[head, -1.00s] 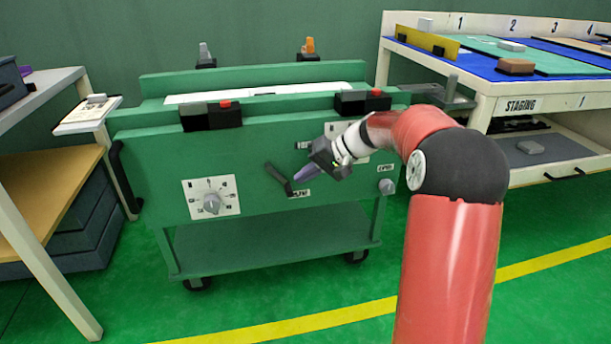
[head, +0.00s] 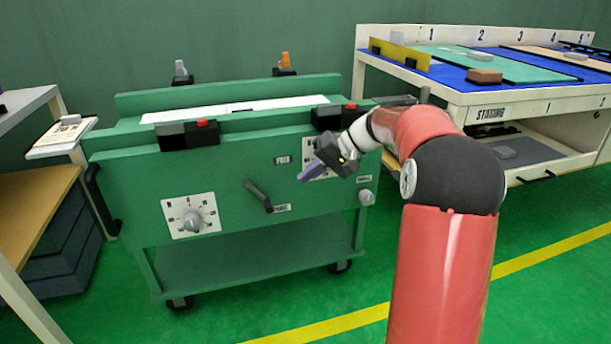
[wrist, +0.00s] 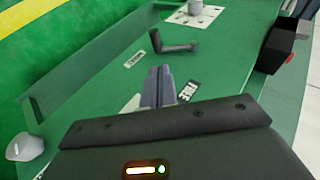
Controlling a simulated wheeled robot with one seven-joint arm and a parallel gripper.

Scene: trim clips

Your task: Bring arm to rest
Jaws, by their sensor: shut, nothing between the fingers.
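My gripper (head: 308,173) is in front of the upper right part of the green cart's front panel (head: 140,192) in the head view. It is shut and empty. In the wrist view its closed grey fingers (wrist: 158,86) point toward the panel, with a dark lever handle (wrist: 172,44) beyond them. My fingers look apart from the lever, which also shows in the head view (head: 259,195). My red arm reaches up and bends left toward the cart.
The panel carries a dial (head: 191,221) and a round knob (head: 366,197). Red-buttoned blocks (head: 188,135) sit on the cart's front edge. A staging bench (head: 487,100) stands at right, a shelf (head: 30,105) at left. Green floor in front is clear.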

